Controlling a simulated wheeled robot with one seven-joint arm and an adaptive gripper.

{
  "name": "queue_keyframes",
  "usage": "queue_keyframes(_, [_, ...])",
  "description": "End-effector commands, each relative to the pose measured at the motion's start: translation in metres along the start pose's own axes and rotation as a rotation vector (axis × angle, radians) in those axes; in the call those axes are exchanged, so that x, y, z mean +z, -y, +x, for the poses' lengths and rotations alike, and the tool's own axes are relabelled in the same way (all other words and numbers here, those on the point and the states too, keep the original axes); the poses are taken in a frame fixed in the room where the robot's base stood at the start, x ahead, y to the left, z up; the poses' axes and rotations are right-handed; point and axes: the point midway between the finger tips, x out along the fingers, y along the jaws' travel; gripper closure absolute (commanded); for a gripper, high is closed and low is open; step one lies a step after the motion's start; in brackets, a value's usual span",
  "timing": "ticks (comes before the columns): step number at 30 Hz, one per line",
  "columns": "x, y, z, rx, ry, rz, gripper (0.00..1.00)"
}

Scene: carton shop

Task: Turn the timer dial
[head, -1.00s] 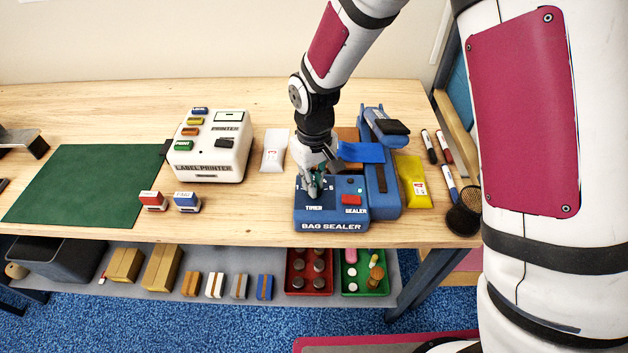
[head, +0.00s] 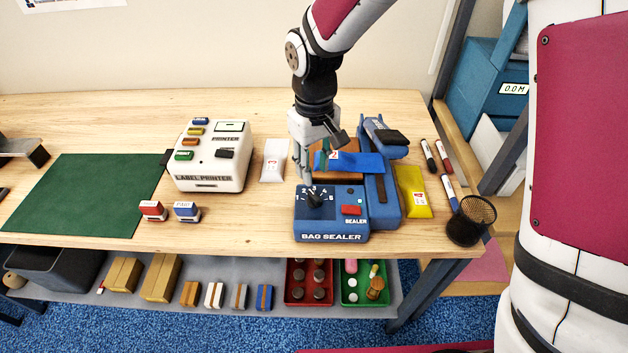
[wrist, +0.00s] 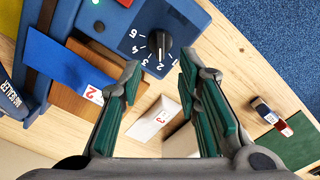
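The timer dial (head: 315,200) is a black knob on the top of the blue bag sealer (head: 332,237). Numbers 1 to 5 run in an arc around it. In the wrist view the dial (wrist: 158,43) is unobstructed, and its white mark points towards about the 2. My gripper (head: 303,174) is above and behind the dial, apart from it. In the wrist view the green-padded fingers (wrist: 160,64) are spread with nothing between them. The dial shows just beyond the fingertips.
A red button (head: 351,210) sits right of the dial. A blue pouch (head: 350,162) lies behind on a brown block. The label printer (head: 210,160), white pouch (head: 273,161) and two stamps (head: 186,210) are left; a yellow pouch (head: 413,190) and mesh cup (head: 471,220) are right.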

Motion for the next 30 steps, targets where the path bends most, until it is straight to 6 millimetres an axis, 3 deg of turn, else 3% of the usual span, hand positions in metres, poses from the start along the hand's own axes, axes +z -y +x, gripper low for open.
queue_keyframes(7, [0.0, 0.0, -0.03, 0.0, -0.002, 0.001, 0.69])
queue_keyframes(26, [0.0, 0.0, -0.034, 0.0, 0.0, 0.0, 0.69])
queue_keyframes(30, [0.013, -0.01, -0.056, 0.019, -0.029, 0.034, 0.69])
